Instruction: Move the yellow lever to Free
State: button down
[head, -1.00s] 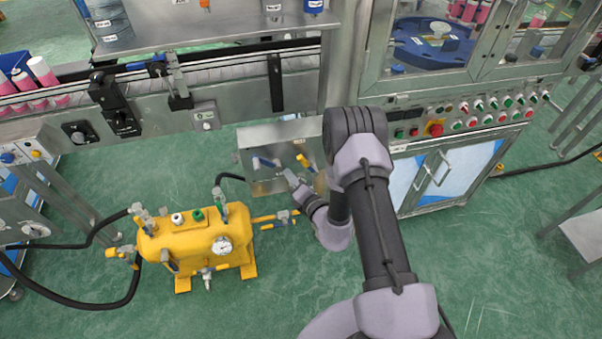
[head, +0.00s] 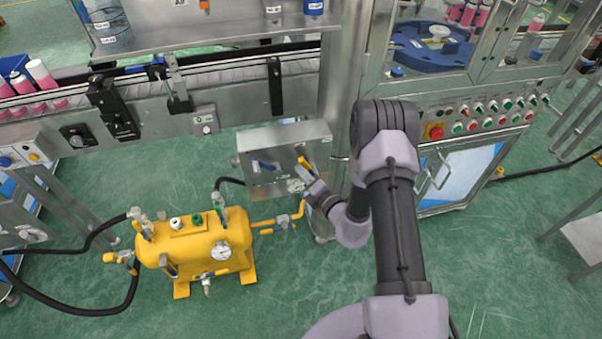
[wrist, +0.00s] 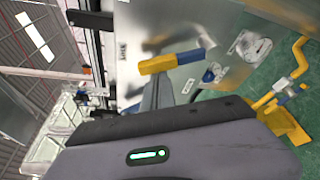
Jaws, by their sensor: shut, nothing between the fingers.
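The yellow lever (head: 304,163) is on the front face of a grey metal box (head: 283,135), right of a blue lever (head: 264,166). In the head view it slants down to the right. In the wrist view the yellow lever (wrist: 160,64) lies just beyond my fingers, with the blue handle (wrist: 192,57) behind it. My gripper (head: 303,174) is shut and empty, close by the yellow lever's lower end. I cannot tell whether they touch. I cannot make out a Free label.
A yellow tank (head: 195,245) with valves and a gauge stands on the green floor, left of the box. Its yellow outlet pipe (head: 280,222) reaches below the box. A conveyor (head: 150,100) runs behind. A machine cabinet (head: 455,175) stands at the right.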

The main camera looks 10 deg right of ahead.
jog(key=shift+d+r+m+y, duration=0.3)
jog(key=shift+d+r+m, duration=0.15)
jog(key=shift+d+m, duration=0.45)
jog(key=shift+d+r+m+t+b, duration=0.1)
jog(key=shift+d+m+t, duration=0.4)
jog(key=shift+d+m, duration=0.6)
jog(key=shift+d+f+m+t+b, duration=0.1)
jog(key=shift+d+m+t, duration=0.6)
jog(key=shift+m, duration=0.75)
jog(key=shift+d+r+m+t+b, duration=0.1)
jog(key=shift+d+m+t, duration=0.2)
jog(key=shift+d+m, duration=0.9)
